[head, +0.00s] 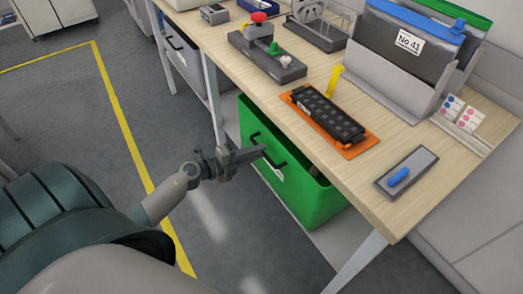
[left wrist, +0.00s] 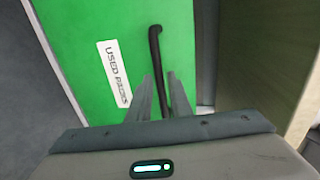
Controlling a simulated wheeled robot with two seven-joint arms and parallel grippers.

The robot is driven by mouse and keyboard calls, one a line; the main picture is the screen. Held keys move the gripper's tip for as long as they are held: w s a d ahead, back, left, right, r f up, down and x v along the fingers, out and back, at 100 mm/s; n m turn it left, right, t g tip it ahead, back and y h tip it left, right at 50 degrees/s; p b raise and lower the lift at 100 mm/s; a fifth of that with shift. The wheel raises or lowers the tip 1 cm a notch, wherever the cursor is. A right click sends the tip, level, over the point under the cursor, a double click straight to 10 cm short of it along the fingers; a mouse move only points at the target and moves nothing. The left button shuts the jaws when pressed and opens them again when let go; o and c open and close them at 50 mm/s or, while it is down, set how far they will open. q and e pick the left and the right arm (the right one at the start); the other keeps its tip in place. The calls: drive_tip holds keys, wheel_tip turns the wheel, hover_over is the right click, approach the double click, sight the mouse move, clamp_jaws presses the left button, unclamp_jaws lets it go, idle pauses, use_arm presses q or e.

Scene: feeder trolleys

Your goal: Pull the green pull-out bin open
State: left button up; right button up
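The green pull-out bin (head: 315,200) is low under the wooden table, with a dark strip of its inside showing at the top. Its green front with a black bar handle (left wrist: 155,50) and a white label (left wrist: 114,73) fills much of the left wrist view. My left gripper (head: 262,149) is at the bin's front, over the handle in the head view. In the left wrist view its two fingers (left wrist: 160,76) stand apart, with the handle between them. Whether either finger touches the handle is unclear. My right gripper is not in view.
The table (head: 400,205) overhangs the bin, with a leg (head: 355,262) to its right. An orange tray (head: 358,150) with a black part, a control box (head: 268,57) and a grey file holder (head: 390,85) stand on top. The floor left of the bin is clear.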

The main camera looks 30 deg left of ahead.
use_arm(q)
drive_tip(key=shift+x, duration=1.1)
clamp_jaws()
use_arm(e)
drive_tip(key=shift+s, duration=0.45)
use_arm(q)
drive_tip(key=shift+s, duration=0.1)
